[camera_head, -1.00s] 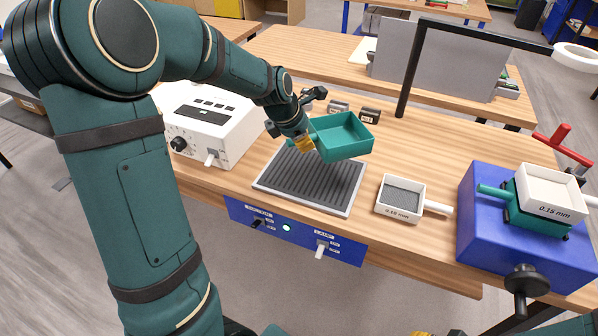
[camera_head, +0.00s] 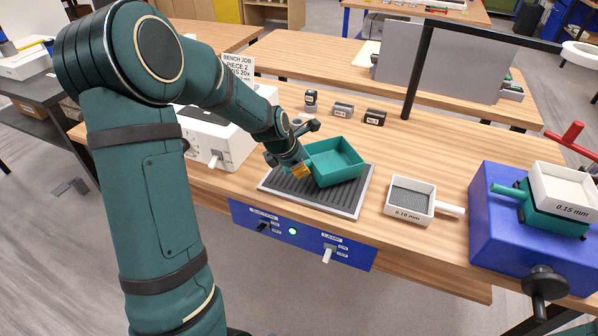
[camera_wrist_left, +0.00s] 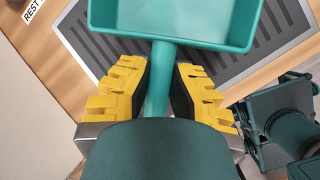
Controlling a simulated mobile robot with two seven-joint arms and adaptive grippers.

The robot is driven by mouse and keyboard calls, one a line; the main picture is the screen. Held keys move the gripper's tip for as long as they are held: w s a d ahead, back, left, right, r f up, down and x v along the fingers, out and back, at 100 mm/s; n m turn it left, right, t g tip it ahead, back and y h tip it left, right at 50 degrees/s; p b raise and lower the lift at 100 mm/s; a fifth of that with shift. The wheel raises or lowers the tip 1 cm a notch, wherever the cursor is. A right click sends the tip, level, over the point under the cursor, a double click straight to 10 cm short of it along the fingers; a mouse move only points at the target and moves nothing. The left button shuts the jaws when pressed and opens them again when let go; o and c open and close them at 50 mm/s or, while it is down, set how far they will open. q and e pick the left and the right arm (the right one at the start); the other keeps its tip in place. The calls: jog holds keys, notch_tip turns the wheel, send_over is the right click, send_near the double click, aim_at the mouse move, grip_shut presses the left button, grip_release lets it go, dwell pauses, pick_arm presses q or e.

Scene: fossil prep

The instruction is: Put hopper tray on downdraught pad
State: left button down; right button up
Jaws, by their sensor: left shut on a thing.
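The teal hopper tray (camera_head: 337,162) is an open square tray with a handle. It is over the back part of the grey ribbed downdraught pad (camera_head: 337,200); whether it touches the pad I cannot tell. My left gripper (camera_head: 301,170) is shut on the tray's handle, as the left wrist view also shows, with yellow-padded fingers (camera_wrist_left: 158,90) on either side of the teal handle (camera_wrist_left: 160,75). The tray (camera_wrist_left: 180,20) covers part of the ribbed pad (camera_wrist_left: 110,48) there. My right gripper is not in view.
A white control box (camera_head: 215,135) stands left of the pad. A white 0.10 mm sieve (camera_head: 410,200) lies to its right, then a blue machine (camera_head: 500,235) carrying a 0.15 mm sieve (camera_head: 565,190). Small labelled blocks (camera_head: 343,109) stand behind. A black post (camera_head: 417,75) rises at the back.

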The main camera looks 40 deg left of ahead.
pick_arm(q)
jog(key=shift+f, duration=0.85)
jog(key=shift+r, duration=0.1)
jog(key=c, duration=1)
grip_release()
jog(key=shift+f, duration=0.2)
jog(key=shift+c, duration=0.2)
